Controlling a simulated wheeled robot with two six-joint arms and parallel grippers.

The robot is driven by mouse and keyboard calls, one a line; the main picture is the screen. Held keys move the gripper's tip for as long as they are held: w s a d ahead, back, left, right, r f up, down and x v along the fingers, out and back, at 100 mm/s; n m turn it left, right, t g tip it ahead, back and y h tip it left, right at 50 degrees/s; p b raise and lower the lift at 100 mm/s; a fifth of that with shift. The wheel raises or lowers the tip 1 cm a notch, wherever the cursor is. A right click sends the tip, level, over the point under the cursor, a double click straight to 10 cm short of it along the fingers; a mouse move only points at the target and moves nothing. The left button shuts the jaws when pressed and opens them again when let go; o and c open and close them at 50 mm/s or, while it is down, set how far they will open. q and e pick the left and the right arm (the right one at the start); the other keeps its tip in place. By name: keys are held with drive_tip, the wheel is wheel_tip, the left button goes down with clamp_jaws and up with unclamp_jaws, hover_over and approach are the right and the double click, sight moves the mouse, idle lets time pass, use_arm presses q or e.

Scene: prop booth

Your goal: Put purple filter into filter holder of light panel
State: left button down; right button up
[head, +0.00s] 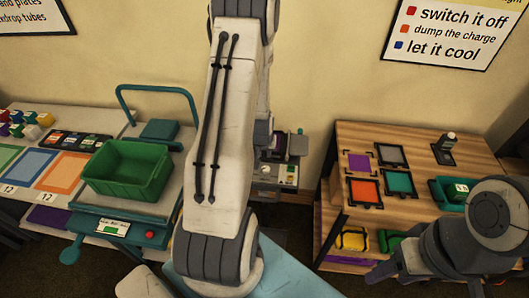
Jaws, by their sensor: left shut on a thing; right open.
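My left gripper (284,146) is mostly hidden behind my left forearm, which crosses the middle of the view. It is shut on what looks like the purple filter (298,145), of which only a small purple patch shows at the light panel (275,172). The panel is a grey unit by the back wall, partly covered by my arm. Its filter holder is not clearly visible, so I cannot tell whether the filter sits in it. My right gripper (380,272) is low at the right, in front of the wooden shelf, open; its fingertips show poorly.
The wooden shelf (345,140) bears a bare purple square (358,161) with corner marks, plus grey (392,155), orange (364,191) and teal (400,182) framed filters. At left, a green crate (127,169) stands on a cart beside a table with coloured mats.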

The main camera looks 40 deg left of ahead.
use_arm(q)
drive_tip(key=shift+f+b, duration=0.55)
drive_tip(key=shift+f, duration=0.05)
drive_tip(key=c, duration=0.7)
unclamp_jaws()
drive_tip(key=shift+o, duration=0.2)
drive_tip(key=shift+r, duration=0.2)
drive_tip(key=shift+s+r, duration=0.1)
drive_tip(key=shift+r, duration=0.2)
drive_tip(key=v, duration=0.9)
drive_tip(key=shift+r+p, duration=0.25)
drive_tip(key=shift+p, duration=0.05)
drive_tip(key=shift+d, duration=0.15)
